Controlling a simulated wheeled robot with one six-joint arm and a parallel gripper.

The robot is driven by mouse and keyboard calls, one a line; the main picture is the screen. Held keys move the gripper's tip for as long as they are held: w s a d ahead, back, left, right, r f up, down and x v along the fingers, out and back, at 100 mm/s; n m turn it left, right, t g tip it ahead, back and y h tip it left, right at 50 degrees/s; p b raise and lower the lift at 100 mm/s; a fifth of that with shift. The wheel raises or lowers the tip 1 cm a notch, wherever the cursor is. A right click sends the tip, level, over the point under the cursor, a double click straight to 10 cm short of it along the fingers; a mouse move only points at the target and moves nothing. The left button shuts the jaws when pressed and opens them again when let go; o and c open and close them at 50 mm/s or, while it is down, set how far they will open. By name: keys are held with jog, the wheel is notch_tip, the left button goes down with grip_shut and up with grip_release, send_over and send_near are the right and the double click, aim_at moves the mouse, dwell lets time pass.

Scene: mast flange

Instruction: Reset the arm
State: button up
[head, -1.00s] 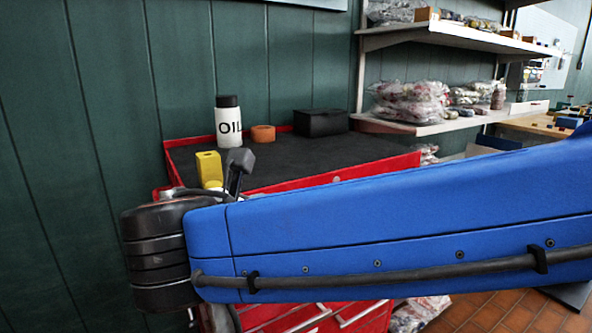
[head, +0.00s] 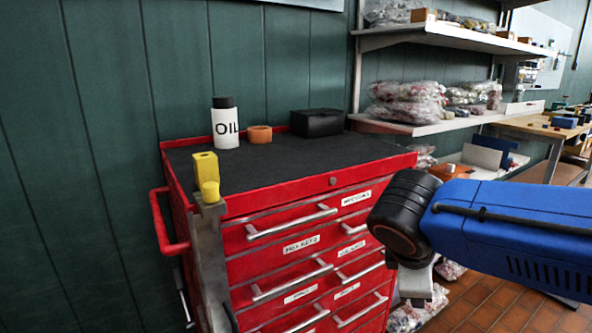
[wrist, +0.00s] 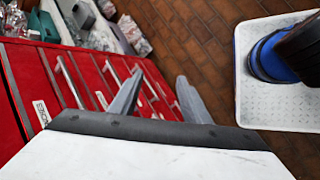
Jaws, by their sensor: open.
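My arm (head: 520,235) is blue with a black joint and reaches in from the right in the head view, in front of the red tool cabinet's right side. My gripper (wrist: 160,78) shows in the wrist view with its two grey fingers apart and nothing between them. It points down past the front of the red cabinet (wrist: 88,72), toward the brick-coloured floor. In the head view the fingers cannot be made out below the black joint.
On the cabinet's black top (head: 275,160) stand an OIL bottle (head: 226,128), an orange ring (head: 258,134) and a black box (head: 317,123). A yellow piece (head: 206,166) sits above a grey post at the front left corner. Shelves (head: 440,125) with bagged parts stand behind.

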jog(key=s+d+f+m+y, duration=0.4)
jog(key=s+f+m, duration=0.3)
jog(key=m, duration=0.7)
jog(key=shift+s+d+f, duration=0.3)
jog(key=shift+s+d, duration=0.15)
jog(key=shift+d, duration=0.35)
